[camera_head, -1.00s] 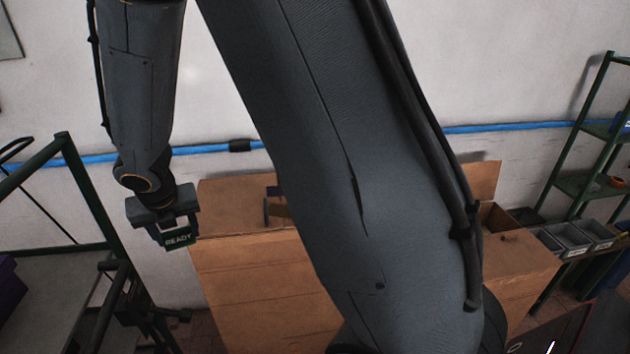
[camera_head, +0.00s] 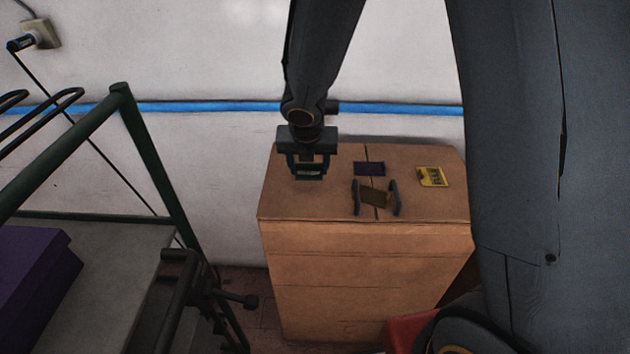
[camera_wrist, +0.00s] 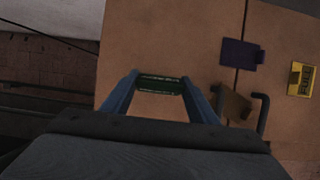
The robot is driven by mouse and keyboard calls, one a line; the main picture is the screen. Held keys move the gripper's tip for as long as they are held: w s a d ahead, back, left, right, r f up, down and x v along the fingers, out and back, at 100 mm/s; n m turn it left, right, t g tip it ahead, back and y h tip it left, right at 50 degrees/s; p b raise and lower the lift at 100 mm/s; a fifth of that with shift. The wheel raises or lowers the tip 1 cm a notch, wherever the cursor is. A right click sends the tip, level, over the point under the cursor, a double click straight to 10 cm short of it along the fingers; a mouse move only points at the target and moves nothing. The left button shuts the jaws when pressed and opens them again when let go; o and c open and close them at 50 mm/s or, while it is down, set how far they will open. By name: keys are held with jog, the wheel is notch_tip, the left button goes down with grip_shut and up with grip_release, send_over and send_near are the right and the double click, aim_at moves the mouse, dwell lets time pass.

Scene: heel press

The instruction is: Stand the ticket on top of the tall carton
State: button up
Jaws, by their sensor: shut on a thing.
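My gripper (camera_head: 308,172) is shut on the ticket, a small dark green piece that an earlier head view shows reading READY. In the wrist view the ticket (camera_wrist: 160,84) is a thin green bar between the blue fingertips, seen nearly from above. In the head view the ticket (camera_head: 310,176) shows only slightly below the fingers. The tall carton (camera_head: 350,250) is a brown cardboard box with a closed top. The gripper is over the left part of that top. I cannot tell whether the ticket touches it.
The left side of the top is clear. A green-framed cart (camera_head: 150,150) with a purple box (camera_head: 35,280) stands left.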

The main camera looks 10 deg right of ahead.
aim_at(309, 175)
jog(key=shift+f+b, duration=1.35)
jog(key=shift+f, duration=0.7)
jog(key=shift+f, duration=0.1)
jog(key=o, duration=1)
jog(key=d+p+v, duration=0.1)
jog(key=p+v, duration=0.4)
jog(key=v, duration=0.7)
jog(key=s+d+r+m+g, duration=0.1)
jog(key=s+d+m, duration=0.4)
jog(key=m, duration=1.2)
jog(key=s+d+r+m, duration=0.2)
jog(key=s+d+m, duration=0.3)
jog(key=m, duration=1.2)
jog(key=shift+s+d+g+y, duration=0.2)
jog(key=shift+s+g+y, duration=0.2)
jog(key=shift+s, duration=0.45)
